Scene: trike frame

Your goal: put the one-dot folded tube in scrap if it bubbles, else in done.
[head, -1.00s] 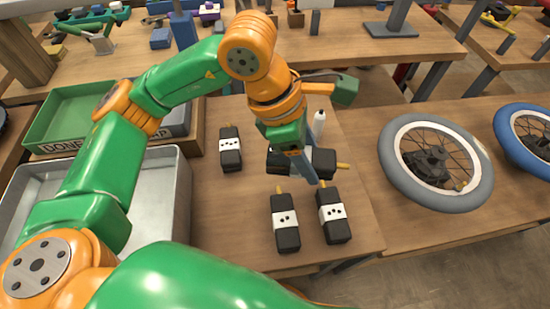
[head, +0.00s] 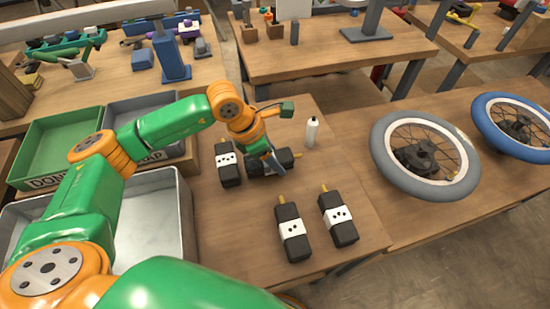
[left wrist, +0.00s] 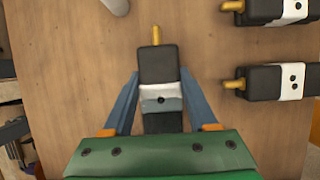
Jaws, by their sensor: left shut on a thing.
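The one-dot folded tube (head: 283,158) is black with a white band and a yellow valve, pointing right in the head view. In the left wrist view the tube (left wrist: 159,65) lies between the fingers, with one dot showing on its band. My left gripper (head: 272,165) is shut on it, low over the table; I cannot tell if the tube touches the wood. The green done bin (head: 60,150) and the grey scrap bin (head: 150,108) stand side by side at left, the scrap label partly hidden by my arm. No bubbles show. My right gripper is out of view.
A tube (head: 228,165) lies just left of the held one. Two tubes, (head: 292,230) and (head: 338,218), lie nearer the front edge. A white bottle (head: 312,131) stands behind. A metal tank (head: 180,205) sits at left; wheels (head: 425,155) lie at right.

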